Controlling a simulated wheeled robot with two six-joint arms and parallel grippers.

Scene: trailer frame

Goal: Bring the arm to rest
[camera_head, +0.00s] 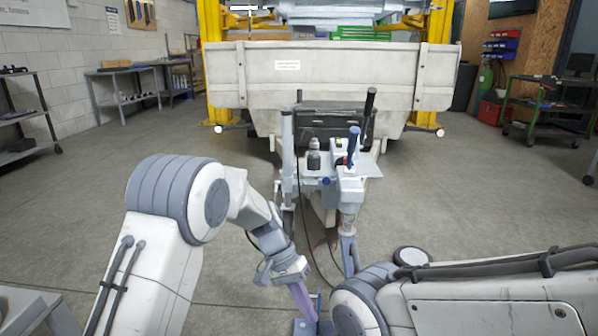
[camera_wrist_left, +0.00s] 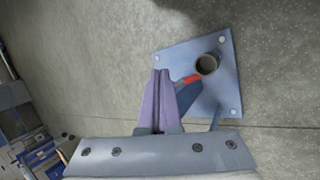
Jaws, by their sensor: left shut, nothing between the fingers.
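My left gripper (camera_head: 308,312) reaches down at the bottom middle of the head view, with its purple fingers pointing at the floor. In the left wrist view its fingers (camera_wrist_left: 160,75) are together and hold nothing. They are beside a blue-grey base plate (camera_wrist_left: 225,88) with corner bolts, a round tube and a part with a red band; I cannot tell if they touch it. Part of a similar plate (camera_head: 303,327) shows below the fingers in the head view. My right arm (camera_head: 490,295) crosses the lower right; I see no right gripper.
A trailer with a white front board (camera_head: 340,72) stands ahead between yellow lift posts (camera_head: 216,65). Floor is open at both sides.

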